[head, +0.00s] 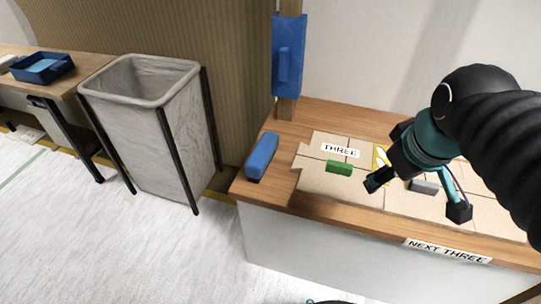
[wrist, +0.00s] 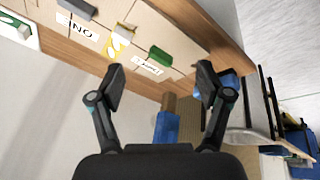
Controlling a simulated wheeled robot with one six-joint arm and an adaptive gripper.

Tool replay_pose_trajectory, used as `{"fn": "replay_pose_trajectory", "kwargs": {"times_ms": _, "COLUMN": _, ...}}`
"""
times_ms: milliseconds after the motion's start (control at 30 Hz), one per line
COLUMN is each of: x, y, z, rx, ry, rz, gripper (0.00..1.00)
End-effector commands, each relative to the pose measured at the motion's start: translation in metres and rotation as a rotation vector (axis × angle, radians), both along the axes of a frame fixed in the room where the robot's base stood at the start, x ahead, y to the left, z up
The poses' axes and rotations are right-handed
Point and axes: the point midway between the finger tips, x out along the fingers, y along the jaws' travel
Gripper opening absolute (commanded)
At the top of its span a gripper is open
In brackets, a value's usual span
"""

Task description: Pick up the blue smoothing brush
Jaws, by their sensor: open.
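The blue smoothing brush (head: 262,155), a long blue block with a dark underside, lies at the left end of the wooden table (head: 290,203). In the wrist view the brush (wrist: 231,82) is partly hidden behind the right finger. My gripper (head: 416,198) is open and empty, to the right of the brush, over the cardboard pieces. In the wrist view my gripper (wrist: 161,78) has its fingers spread wide, with the brush beyond the right one.
A blue board with a handle (head: 288,55) hangs on a post behind the brush. A grey bin (head: 160,125) stands left of the table.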

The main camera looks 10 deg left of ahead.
Motion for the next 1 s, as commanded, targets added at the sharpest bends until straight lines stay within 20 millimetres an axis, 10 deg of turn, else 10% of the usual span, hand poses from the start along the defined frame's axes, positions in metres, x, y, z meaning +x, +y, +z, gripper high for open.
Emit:
{"fn": "replay_pose_trajectory", "kwargs": {"times_ms": 500, "x": 0.124, "y": 0.155, "z": 0.011, "rx": -0.371, "ry": 0.129, "rz": 1.441, "gripper": 0.77}}
{"fn": "replay_pose_trajectory", "kwargs": {"times_ms": 800, "x": 0.154, "y": 0.249, "z": -0.015, "rx": -0.467, "ry": 0.133, "rz": 2.139, "gripper": 0.77}}
{"fn": "replay_pose_trajectory", "kwargs": {"times_ms": 1000, "x": 0.158, "y": 0.274, "z": -0.026, "rx": -0.482, "ry": 0.125, "rz": 2.326, "gripper": 0.77}}
